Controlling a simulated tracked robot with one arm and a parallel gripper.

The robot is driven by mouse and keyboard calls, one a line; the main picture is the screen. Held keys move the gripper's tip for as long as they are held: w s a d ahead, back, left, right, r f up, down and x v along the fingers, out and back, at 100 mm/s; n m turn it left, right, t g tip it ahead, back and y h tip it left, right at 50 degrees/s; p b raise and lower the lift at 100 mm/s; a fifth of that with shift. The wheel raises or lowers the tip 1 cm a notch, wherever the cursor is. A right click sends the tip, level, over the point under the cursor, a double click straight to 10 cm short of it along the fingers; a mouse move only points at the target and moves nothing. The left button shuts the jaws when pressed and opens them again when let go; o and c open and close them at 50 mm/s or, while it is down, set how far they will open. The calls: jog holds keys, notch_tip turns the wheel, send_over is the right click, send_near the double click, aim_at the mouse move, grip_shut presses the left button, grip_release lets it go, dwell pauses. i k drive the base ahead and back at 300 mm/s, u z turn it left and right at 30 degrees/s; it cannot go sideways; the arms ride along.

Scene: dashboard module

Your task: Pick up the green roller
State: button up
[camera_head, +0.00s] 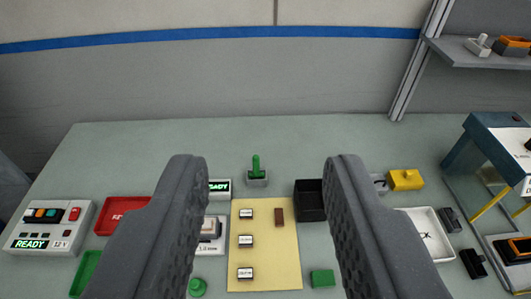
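My gripper (266,160) is open, its two dark fingers wide apart with nothing between them, above and in front of the table. Several green things show. A slim upright green piece (256,165) stands in a small grey base (257,181) near the table's middle, seen between my fingertips. A rounded green piece with a knob (197,288) is at the front, beside my left finger. A green block (322,278) lies at the front, right of the tan mat. I cannot tell for sure which is the roller. My fingers hide parts of the table.
The tan mat (264,279) holds labelled blocks and a brown block (279,216). A black box (309,201), red tray (116,214), green tray (86,274), white tray (440,246), yellow block (405,180) and control panel (50,226) surround it. The table's back is clear.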

aim_at(256, 174)
jog(key=i, duration=1.05)
jog(key=u, duration=0.05)
